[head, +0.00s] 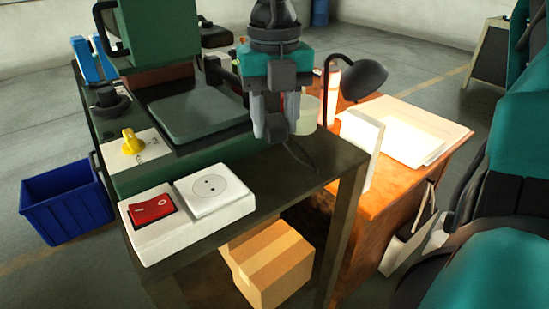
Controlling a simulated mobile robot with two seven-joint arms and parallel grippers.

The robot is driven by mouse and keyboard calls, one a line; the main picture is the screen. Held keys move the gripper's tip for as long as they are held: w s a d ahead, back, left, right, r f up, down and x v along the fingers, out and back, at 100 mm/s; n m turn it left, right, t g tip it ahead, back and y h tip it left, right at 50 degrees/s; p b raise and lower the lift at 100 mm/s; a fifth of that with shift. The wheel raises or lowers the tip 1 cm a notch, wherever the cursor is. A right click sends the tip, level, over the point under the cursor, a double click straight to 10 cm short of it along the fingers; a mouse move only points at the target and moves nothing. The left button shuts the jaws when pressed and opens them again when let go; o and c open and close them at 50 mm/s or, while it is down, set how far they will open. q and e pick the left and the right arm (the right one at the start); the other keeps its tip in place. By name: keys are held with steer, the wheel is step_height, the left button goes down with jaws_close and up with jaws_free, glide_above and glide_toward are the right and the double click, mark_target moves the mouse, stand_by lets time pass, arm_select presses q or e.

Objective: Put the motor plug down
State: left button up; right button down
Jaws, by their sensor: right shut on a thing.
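My right gripper (275,128) hangs over the dark bench top, with its fingers pointing down, behind and to the right of the white socket box. It is shut on the motor plug, which is mostly hidden by the fingers. A dark cable (301,156) trails below and right of the fingertips. I cannot tell whether the plug touches the bench. The white socket box (183,228) has a round socket (211,189) and a red switch (152,211). The socket is empty. My left gripper is not in view.
A green machine (160,40) with a flat plate (198,116) and yellow knob (132,142) stands behind the socket box. A wooden desk (395,190) with a black lamp (362,80) and papers is at right. Bare bench top (290,185) lies right of the socket box.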

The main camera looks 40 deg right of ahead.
glide_above(275, 178)
step_height(275, 178, down, 7)
steer(key=shift+w+d+r, duration=0.1)
steer(key=shift+w+r, duration=0.05)
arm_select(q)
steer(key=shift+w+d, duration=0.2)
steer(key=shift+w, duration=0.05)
arm_select(e)
steer(key=shift+f, duration=0.25)
steer(key=shift+f+b, duration=0.45)
steer(key=shift+b, duration=0.45)
steer(key=shift+f+b, duration=0.2)
steer(key=shift+b, duration=0.15)
steer(key=shift+r, duration=0.1)
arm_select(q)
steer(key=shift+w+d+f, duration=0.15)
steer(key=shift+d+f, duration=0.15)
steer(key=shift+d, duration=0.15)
arm_select(e)
steer(key=c, duration=0.6)
jaws_free()
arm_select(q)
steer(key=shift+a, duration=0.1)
